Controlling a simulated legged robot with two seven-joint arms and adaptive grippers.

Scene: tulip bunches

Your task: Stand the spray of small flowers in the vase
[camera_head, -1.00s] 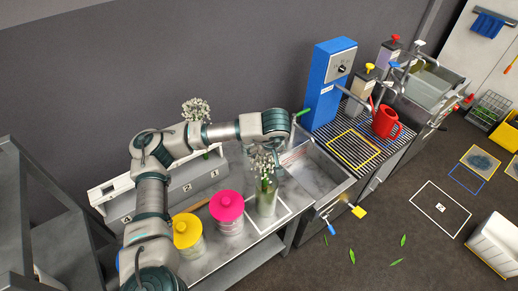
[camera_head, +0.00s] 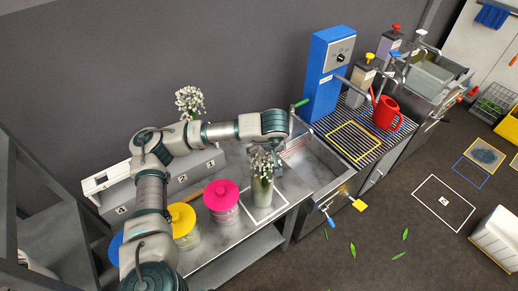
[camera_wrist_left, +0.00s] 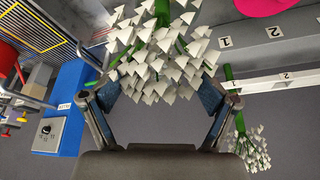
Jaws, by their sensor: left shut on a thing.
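My left gripper (camera_head: 268,150) is above the vase, pointing down, with its fingertips partly hidden in the head view. It is shut on the spray of small white flowers (camera_head: 264,163). In the left wrist view, the white blossoms (camera_wrist_left: 160,65) and green stems show between the two fingers (camera_wrist_left: 155,105). The clear vase (camera_head: 262,192) stands upright on the counter inside a white outline. The spray's blossoms are just over the vase's mouth, and its lower stems appear to be inside the glass. My right gripper is not in view.
Another white spray (camera_head: 190,101) stands behind my arm at the numbered grey rack (camera_head: 182,178). Jars with pink (camera_head: 221,194) and yellow (camera_head: 181,218) lids stand left of the vase. A sink (camera_head: 318,168) is to the right, with a red watering can (camera_head: 386,114) beyond.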

